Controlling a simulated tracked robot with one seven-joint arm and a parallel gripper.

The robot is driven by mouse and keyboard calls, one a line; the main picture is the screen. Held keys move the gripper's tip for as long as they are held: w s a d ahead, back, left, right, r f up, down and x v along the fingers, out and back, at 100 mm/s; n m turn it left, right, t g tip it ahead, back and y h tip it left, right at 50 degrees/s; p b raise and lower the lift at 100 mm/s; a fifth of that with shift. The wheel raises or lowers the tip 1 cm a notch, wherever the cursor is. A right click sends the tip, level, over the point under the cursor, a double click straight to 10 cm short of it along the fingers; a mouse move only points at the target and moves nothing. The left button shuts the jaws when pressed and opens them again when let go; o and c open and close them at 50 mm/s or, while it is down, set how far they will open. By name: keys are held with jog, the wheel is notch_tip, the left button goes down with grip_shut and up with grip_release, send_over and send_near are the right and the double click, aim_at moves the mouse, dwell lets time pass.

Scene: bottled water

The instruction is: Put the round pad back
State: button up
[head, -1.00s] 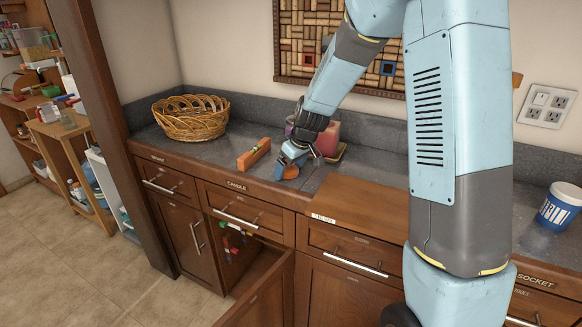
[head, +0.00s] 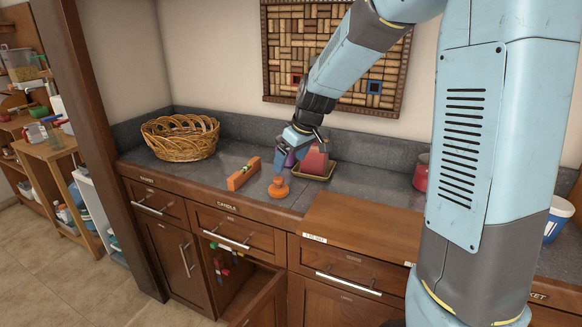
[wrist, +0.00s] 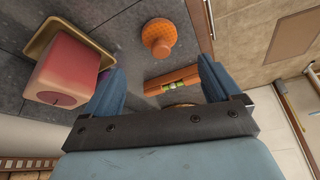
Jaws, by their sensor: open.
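The round pad (head: 278,187) is orange with a small knob and stands on the dark grey counter near its front edge. In the wrist view the round pad (wrist: 158,38) lies beyond the fingertips, between their lines, apart from both. My gripper (head: 282,162) is above and just behind the pad in the head view. My gripper (wrist: 161,66) is open in the wrist view, with nothing between its blue fingers.
An orange spirit level (head: 243,173) lies left of the pad. A pinkish-red block (head: 316,159) stands on a yellow-rimmed tray (head: 321,178) behind it. A wicker basket (head: 180,140) is farther left. A wooden board (head: 350,228) lies right. A cabinet below is open.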

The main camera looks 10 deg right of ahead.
jog(key=s+d+r+m+h, duration=0.1)
jog(key=s+d+r+m, duration=0.1)
jog(key=s, duration=0.8)
jog(key=s+d+r+m+t+h, duration=0.1)
jog(key=s+d+r+m, duration=0.2)
jog(key=s, duration=0.6)
jog(key=s+d+r+m+t, duration=0.1)
jog(key=s+d+r+m, duration=0.2)
jog(key=s+d+r, duration=0.3)
jog(key=s, duration=0.4)
jog(key=shift+s+d+h, duration=0.35)
jog(key=shift+d+h, duration=0.05)
